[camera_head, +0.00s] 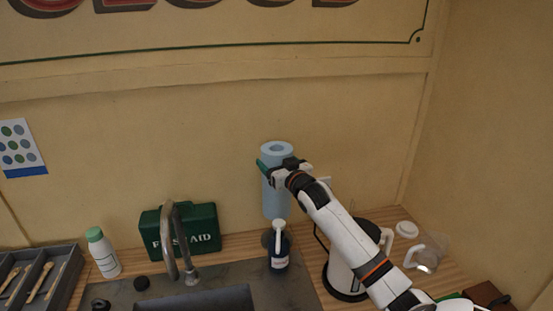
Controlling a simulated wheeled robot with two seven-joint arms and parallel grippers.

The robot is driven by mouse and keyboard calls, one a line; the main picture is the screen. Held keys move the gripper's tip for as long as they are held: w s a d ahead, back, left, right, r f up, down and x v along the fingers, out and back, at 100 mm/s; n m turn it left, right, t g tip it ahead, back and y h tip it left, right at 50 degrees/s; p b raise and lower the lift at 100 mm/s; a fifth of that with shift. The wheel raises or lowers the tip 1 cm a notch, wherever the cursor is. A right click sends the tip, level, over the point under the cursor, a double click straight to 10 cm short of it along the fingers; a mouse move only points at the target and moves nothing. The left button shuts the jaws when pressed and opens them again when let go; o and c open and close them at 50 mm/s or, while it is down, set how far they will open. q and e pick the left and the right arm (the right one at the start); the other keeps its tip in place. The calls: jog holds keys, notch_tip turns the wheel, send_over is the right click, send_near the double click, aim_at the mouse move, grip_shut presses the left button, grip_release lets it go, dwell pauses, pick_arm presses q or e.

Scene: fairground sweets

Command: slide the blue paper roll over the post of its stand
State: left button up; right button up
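The blue paper roll (273,206) is upright in the middle of the head view, its open core showing at the top. My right gripper (277,168) reaches in from the lower right and is shut on the roll's upper part, with a finger showing at each side. The post is not visible. A dark rounded shape (266,238) low behind the pump bottle may be part of the stand, but I cannot tell. The roll's lower end is just above and behind the pump bottle. I cannot tell if the post is inside the roll. My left gripper is out of view.
The pump bottle (279,252) stands in front of the roll. A green first aid box (207,228) and tap (172,245) are left of it. A white kettle (343,276) and glass jug (427,259) are on the right. The wall is close behind.

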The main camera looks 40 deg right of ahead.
jog(key=shift+f+b, duration=2.65)
jog(key=shift+f, duration=2.1)
jog(key=o, duration=1.4)
jog(key=shift+s, duration=0.15)
jog(key=shift+s+a+f, duration=0.1)
jog(key=shift+s+f, duration=0.05)
jog(key=shift+s, duration=0.1)
jog(key=b+v, duration=0.3)
jog(key=v, duration=0.8)
jog(key=shift+s+b, duration=0.15)
jog(key=shift+b, duration=0.15)
jog(key=shift+r, duration=0.25)
